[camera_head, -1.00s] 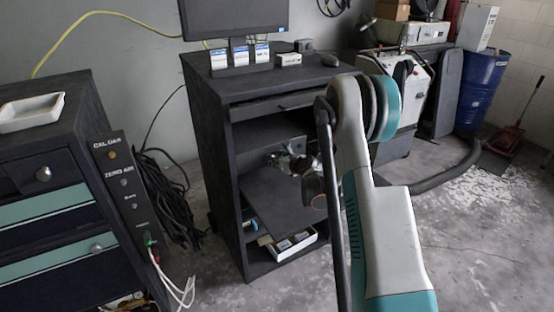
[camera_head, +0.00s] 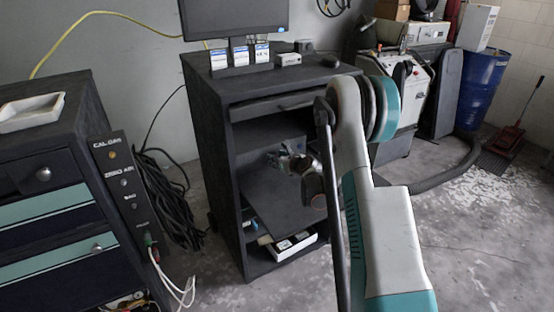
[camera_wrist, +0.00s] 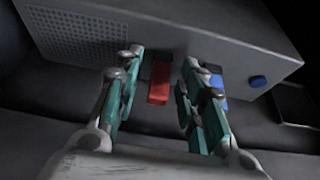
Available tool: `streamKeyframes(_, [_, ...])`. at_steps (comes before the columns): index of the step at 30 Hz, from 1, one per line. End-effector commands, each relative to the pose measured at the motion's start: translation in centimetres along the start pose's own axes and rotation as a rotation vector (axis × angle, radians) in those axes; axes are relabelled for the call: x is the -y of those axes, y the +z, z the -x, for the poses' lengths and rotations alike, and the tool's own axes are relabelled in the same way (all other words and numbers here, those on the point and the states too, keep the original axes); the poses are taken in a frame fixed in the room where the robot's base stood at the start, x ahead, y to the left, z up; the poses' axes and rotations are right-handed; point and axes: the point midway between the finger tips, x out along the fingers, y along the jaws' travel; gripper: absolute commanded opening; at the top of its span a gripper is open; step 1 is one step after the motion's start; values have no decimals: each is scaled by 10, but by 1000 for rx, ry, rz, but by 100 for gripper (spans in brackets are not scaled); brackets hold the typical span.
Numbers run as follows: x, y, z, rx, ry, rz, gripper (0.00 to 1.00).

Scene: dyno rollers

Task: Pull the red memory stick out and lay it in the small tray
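The red memory stick (camera_wrist: 159,83) sticks out of the front of a grey box (camera_wrist: 190,38) in the wrist view. My gripper (camera_wrist: 165,62) is open, with one finger on each side of the red stick and a gap on both sides. A blue stick (camera_wrist: 218,86) shows partly behind the right finger. In the head view my gripper (camera_head: 281,158) reaches into the black cabinet's open bay; the red stick cannot be made out there. A small white tray (camera_head: 33,112) lies on top of the dark drawer unit at the left.
The black cabinet (camera_head: 208,95) has side walls and shelves close around my gripper. A round blue button (camera_wrist: 257,81) is on the box's right. A white open box (camera_head: 285,252) stands on the lower shelf. Black cables (camera_head: 172,195) hang between the cabinet and drawer unit.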

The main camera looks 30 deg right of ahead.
Motion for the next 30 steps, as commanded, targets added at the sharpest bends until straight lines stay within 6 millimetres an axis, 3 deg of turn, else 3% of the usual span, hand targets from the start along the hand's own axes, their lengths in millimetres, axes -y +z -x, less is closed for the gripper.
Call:
streamKeyframes(3, [0, 0, 0, 0, 0, 0, 34])
streamKeyframes(8, [0, 0, 0, 0, 0, 0, 0])
streamKeyframes(30, [0, -7, 18, 0, -1, 0, 0])
